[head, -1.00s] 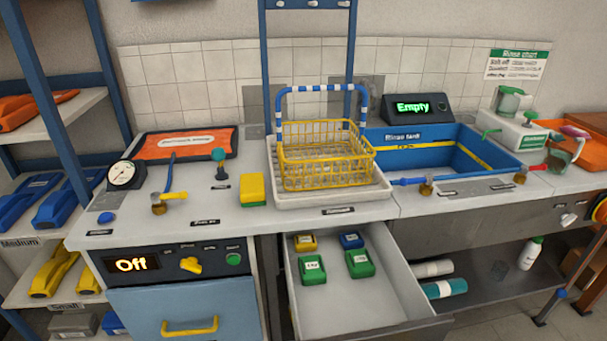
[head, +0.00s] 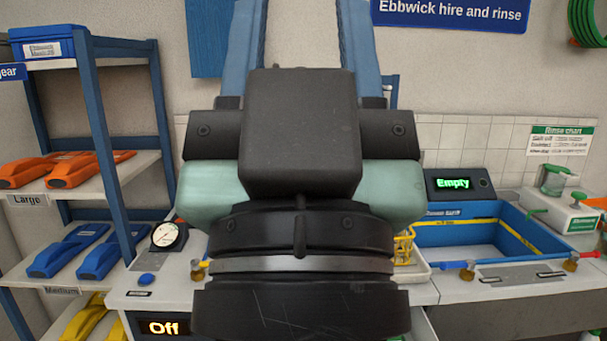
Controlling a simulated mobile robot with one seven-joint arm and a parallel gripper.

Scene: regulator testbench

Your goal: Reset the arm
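My own arm end fills the middle of the head view, very close to the camera. My gripper (head: 301,130) shows as a dark body with pale green parts at its sides and a silver ring below. Two blue parts rise from it, apart, with wall between them, and run out of the top of the picture. Their ends are out of view, so I cannot tell whether it is open or shut. No held thing shows.
The bench (head: 455,292) is largely hidden behind my arm. The yellow basket (head: 403,250) shows only at its edge. A blue rinse tank (head: 530,235), a display reading Empty (head: 453,183) and a dial gauge (head: 168,236) flank it. Shelves (head: 95,190) stand at left; a display reads Off (head: 164,327).

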